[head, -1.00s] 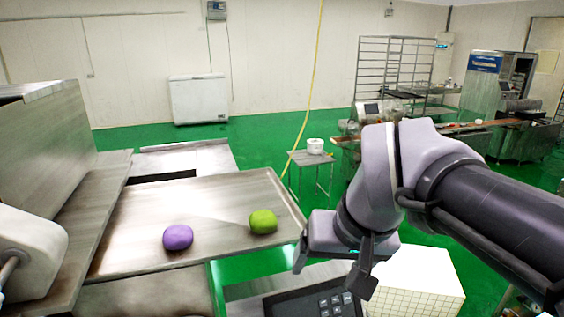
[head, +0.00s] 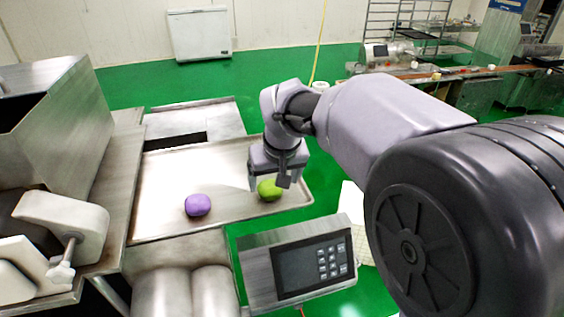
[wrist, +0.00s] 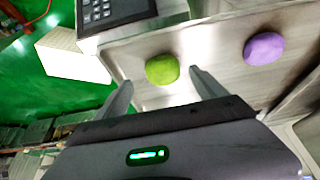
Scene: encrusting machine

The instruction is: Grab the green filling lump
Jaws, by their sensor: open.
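The green filling lump (head: 269,190) lies on the metal tray (head: 222,160), near its right edge. It also shows in the wrist view (wrist: 162,69), between and just beyond my two fingertips. My gripper (head: 270,184) is open and empty, above and around the near side of the lump; in the head view it partly hides it. In the wrist view the fingers (wrist: 160,82) stand apart on either side of the lump, and I see no contact. A purple lump (head: 198,205) lies to the left on the same tray, also in the wrist view (wrist: 264,49).
A control panel with keypad (head: 311,264) stands close in front of the tray's right part. Metal rollers (head: 186,293) and a steel hopper (head: 62,120) are at the left. A white box (wrist: 72,54) stands beside the tray.

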